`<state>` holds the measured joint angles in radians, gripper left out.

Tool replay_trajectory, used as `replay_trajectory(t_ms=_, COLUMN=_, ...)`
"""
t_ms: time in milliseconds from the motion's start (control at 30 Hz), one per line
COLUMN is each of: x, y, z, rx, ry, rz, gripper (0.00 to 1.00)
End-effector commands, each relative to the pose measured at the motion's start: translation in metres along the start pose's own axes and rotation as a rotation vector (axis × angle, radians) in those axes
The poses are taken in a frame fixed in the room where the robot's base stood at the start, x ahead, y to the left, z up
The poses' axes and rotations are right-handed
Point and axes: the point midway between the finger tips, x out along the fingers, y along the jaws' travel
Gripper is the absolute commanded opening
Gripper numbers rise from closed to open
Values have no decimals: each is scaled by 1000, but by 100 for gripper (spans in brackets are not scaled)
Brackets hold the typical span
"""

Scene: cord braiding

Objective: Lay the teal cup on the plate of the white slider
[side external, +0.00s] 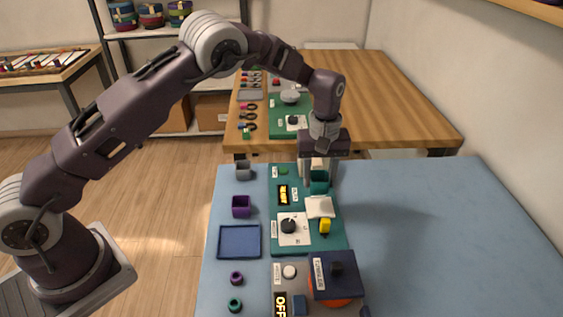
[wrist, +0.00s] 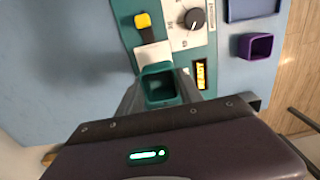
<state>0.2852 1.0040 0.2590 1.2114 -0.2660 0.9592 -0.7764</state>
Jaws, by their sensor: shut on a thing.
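The teal cup (side external: 319,185) is held between the fingers of my gripper (side external: 317,178), at the back right part of the green panel (side external: 338,238). In the wrist view the square, open-topped teal cup (wrist: 159,85) sits upright between the fingers of my gripper (wrist: 160,95), and it looks empty. The white plate (side external: 320,208) lies just in front of the cup, and a yellow block (side external: 325,226) stands at its front side. The wrist view shows the white plate (wrist: 154,54) partly hidden behind the cup. I cannot tell the gap between the cup and the panel.
Left of the plate are a black dial (side external: 288,226) and a lit display (side external: 283,194). A purple cup (side external: 241,207), a grey cup (side external: 243,171) and a blue tray (side external: 240,241) stand left of the panel. A navy-topped unit (side external: 336,275) stands in front. The blue table's right side is clear.

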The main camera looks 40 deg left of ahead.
Motion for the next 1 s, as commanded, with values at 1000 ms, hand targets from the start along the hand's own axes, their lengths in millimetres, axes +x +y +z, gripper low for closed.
replay_trajectory(t_ms=1000, x=55, y=8, z=7, rx=2, ry=0, rz=1, gripper=4)
